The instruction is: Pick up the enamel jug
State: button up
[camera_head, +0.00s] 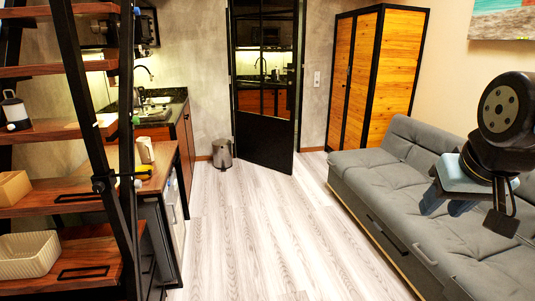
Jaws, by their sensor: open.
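My gripper (446,206) is at the right, in front of the grey sofa, far across the room from the jug. Its jaws are open and nothing shows between them.
Dark metal stair rails stand just right of the jug. A woven basket (28,255) and a tan box (12,188) sit on lower treads. A kitchen counter (160,178) lies behind the stair. The grey sofa (385,185) lines the right. The middle floor (255,225) is clear.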

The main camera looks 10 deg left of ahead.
aim_at(145, 146)
jog(key=u, duration=0.35)
jog(key=i, duration=1.1)
jog(key=u, duration=0.9)
jog(key=i, duration=0.6)
jog(key=u, duration=0.35)
jog(key=k, duration=0.8)
jog(key=u, duration=0.2)
jog(key=i, duration=0.8)
jog(key=z, duration=0.15)
